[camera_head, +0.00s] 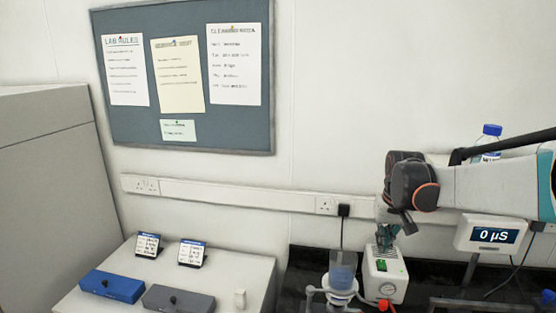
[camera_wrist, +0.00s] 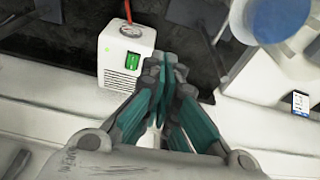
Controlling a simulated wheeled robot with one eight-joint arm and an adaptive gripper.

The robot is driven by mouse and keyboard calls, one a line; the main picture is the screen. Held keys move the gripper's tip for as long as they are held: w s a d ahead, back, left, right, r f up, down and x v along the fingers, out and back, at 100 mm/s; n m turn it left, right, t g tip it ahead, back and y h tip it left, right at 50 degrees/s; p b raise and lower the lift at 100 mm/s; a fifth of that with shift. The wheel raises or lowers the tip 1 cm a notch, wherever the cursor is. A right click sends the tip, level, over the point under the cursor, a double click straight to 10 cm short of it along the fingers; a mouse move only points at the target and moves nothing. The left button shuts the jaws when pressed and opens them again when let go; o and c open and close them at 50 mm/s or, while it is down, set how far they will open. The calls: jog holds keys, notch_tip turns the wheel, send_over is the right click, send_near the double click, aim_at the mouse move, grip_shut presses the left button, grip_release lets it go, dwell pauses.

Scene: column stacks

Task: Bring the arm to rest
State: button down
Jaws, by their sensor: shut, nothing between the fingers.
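My gripper (camera_head: 386,243) is at the end of my arm at the right of the head view, in front of the wall and just over the top of a white box with a gauge (camera_head: 386,276). In the wrist view my gripper (camera_wrist: 168,62) shows its teal-grey fingers closed together with nothing between them. The white box (camera_wrist: 122,62), with a green switch, is close beside the fingertips there. Whether the fingers touch the box cannot be told.
A display reading 0 µS (camera_head: 491,235) is at the right. A pale bench (camera_head: 225,268) holds a blue case (camera_head: 112,286), a grey case (camera_head: 178,300) and two small cards. A bottle (camera_head: 489,140) is behind my arm.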

jog(key=s+a+f+t+b, duration=0.1)
jog(key=s+a+f+b, duration=0.2)
jog(key=s, duration=0.6)
jog(key=s+a+f+n+t+b, duration=0.1)
jog(key=s+a+f+t+b, duration=0.1)
jog(key=s, duration=0.8)
jog(key=s+a+f+t+b, duration=0.2)
jog(key=s+b, duration=0.4)
jog(key=s, duration=0.3)
notch_tip(320, 180, down, 3)
jog(key=shift+s+a+r+n, duration=0.2)
jog(key=shift+a+n, duration=0.1)
jog(key=shift+a, duration=0.6)
